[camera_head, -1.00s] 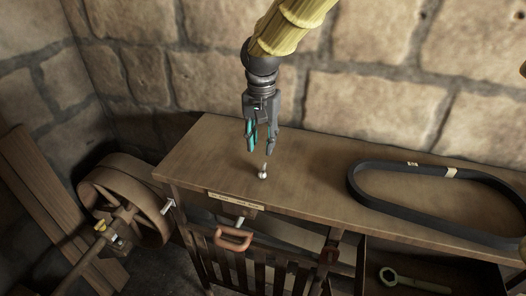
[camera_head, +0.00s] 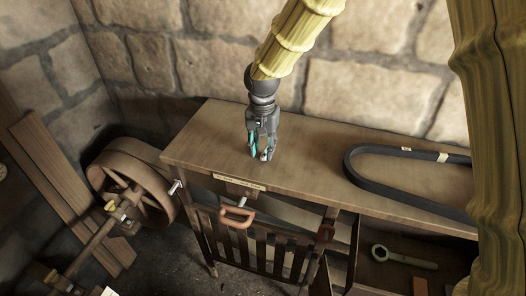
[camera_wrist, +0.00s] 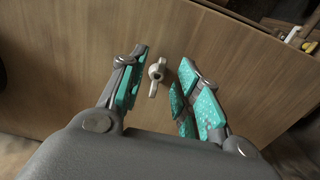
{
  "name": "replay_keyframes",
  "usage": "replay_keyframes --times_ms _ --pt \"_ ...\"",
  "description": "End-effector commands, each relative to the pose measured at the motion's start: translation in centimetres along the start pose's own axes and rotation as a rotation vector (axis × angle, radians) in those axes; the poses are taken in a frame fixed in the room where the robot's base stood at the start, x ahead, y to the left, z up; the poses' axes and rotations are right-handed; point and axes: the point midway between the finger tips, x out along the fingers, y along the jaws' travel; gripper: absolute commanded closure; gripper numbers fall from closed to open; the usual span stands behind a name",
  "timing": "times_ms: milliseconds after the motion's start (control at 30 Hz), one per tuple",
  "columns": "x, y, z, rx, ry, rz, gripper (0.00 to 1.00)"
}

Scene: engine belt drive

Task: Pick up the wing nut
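The wing nut (camera_wrist: 156,74) is a small pale metal piece on the wooden table top. In the wrist view it lies between the fingertips of my gripper (camera_wrist: 158,82), with bare wood showing on both sides of it. My gripper is open, its teal pads apart and not touching the nut. In the head view my gripper (camera_head: 261,156) points down just over the table (camera_head: 205,135). There the wing nut (camera_head: 264,155) is mostly hidden by the fingers.
A dark belt loop (camera_head: 362,178) lies on the right of the table. A wrench (camera_head: 402,258) lies in the compartment below. A large wheel (camera_head: 118,172) stands left of the table. The table top around my gripper is clear.

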Motion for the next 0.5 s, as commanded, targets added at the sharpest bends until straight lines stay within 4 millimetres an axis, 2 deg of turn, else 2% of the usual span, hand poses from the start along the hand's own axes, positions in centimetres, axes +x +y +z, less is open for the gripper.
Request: replay_keyframes --times_ms 233,500 --pt "2.1 -0.1 -0.2 -0.001 -0.002 -0.001 0.67" --pt "2.4 -0.1 -0.2 -0.001 -0.001 -0.001 0.67"
